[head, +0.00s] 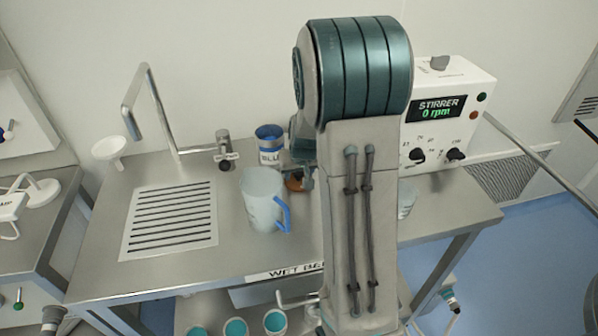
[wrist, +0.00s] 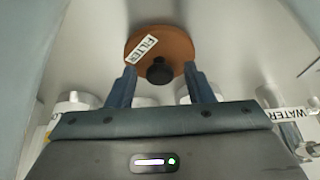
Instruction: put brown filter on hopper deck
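The brown filter (wrist: 178,44) is a round disc with a white "FILTER" label and a black knob (wrist: 160,71). In the wrist view it lies just ahead of my gripper (wrist: 160,76). The two blue fingers stand apart on either side of the knob, with a visible gap at each side, so the gripper is open. In the head view a small part of the brown filter (head: 294,184) shows on the steel bench beside my gripper (head: 306,179), mostly hidden by my arm. I cannot make out a hopper deck in either view.
A clear jug (head: 262,195) with a blue handle stands close left of the filter. A blue-labelled can (head: 269,145) is behind it. A stirrer box (head: 447,115) stands right, a slotted drain (head: 170,218) left. A "WATER" label (wrist: 289,114) shows in the wrist view.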

